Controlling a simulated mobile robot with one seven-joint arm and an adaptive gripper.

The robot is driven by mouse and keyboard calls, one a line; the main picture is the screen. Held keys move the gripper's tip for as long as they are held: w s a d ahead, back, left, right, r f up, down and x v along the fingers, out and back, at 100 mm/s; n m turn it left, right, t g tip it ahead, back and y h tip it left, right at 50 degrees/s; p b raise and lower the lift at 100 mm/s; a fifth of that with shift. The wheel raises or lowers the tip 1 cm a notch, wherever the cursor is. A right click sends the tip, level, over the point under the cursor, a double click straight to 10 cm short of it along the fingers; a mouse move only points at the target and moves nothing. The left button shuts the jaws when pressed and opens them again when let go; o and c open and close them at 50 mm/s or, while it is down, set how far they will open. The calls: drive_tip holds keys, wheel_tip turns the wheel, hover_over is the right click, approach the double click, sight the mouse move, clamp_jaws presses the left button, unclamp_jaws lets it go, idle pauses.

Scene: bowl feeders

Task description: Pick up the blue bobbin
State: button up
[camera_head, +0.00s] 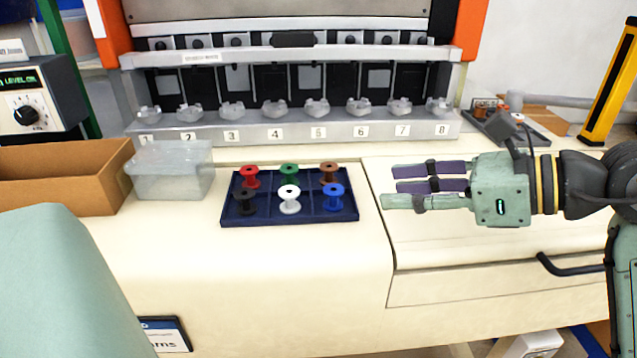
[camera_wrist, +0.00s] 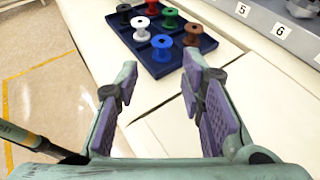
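The blue bobbin (camera_head: 334,196) stands upright in the front right compartment of a dark blue tray (camera_head: 270,216). It also shows in the wrist view (camera_wrist: 161,47), near the tray's closest edge. My gripper (camera_head: 398,187) is to the right of the tray, above the counter, with its fingers pointing left toward it. In the wrist view its fingers (camera_wrist: 160,85) are spread apart with nothing between them. The blue bobbin is beyond the fingertips, apart from them.
Red (camera_head: 250,176), green (camera_head: 289,174), brown (camera_head: 329,172), black (camera_head: 245,200) and white (camera_head: 289,199) bobbins share the tray. A clear plastic box (camera_head: 170,170) and a cardboard box (camera_head: 62,176) stand left. A numbered feeder rack (camera_head: 300,130) stands behind.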

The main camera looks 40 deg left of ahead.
sight(331, 188)
drive_tip(key=p+x, duration=0.1)
drive_tip(key=x, duration=0.3)
drive_tip(key=shift+w+a+f, duration=0.1)
drive_tip(key=shift+a+f, duration=0.1)
drive_tip(key=p+x, duration=0.2)
drive_tip(key=x, duration=0.3)
drive_tip(key=shift+a+r+p, duration=0.1)
drive_tip(key=shift+r+p, duration=0.25)
drive_tip(key=shift+p, duration=0.05)
drive_tip(key=shift+a+f, duration=0.3)
drive_tip(key=shift+a, duration=0.05)
drive_tip(key=shift+c, duration=0.6)
drive_tip(key=c, duration=0.6)
drive_tip(key=shift+r, duration=0.15)
